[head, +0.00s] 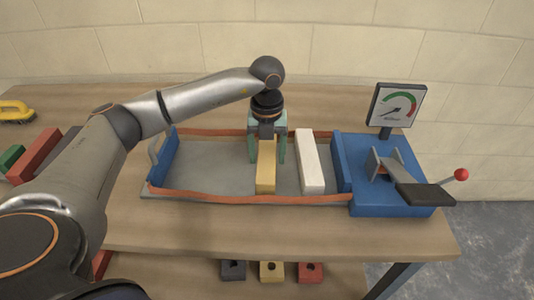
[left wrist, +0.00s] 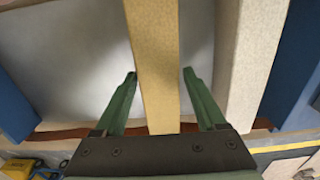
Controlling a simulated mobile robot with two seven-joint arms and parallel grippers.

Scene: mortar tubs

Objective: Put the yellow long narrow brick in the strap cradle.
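The yellow long narrow brick (head: 266,168) lies front to back on the grey bed of the strap cradle (head: 205,165), inside the orange strap (head: 240,197). It also shows in the left wrist view (left wrist: 153,50). My left gripper (head: 267,150) is over the brick, pointing down, with one green finger on each side. In the left wrist view the gripper (left wrist: 160,75) is open, with narrow gaps between fingers and brick. The brick's far end is partly hidden by the gripper. My right gripper is not in view.
A white brick (head: 309,162) lies right of the yellow one, apart from it. Blue end blocks, a lever with a red knob (head: 461,174) and a dial gauge (head: 397,106) stand at the right. Red and green bricks lie at left. The bed left of the yellow brick is clear.

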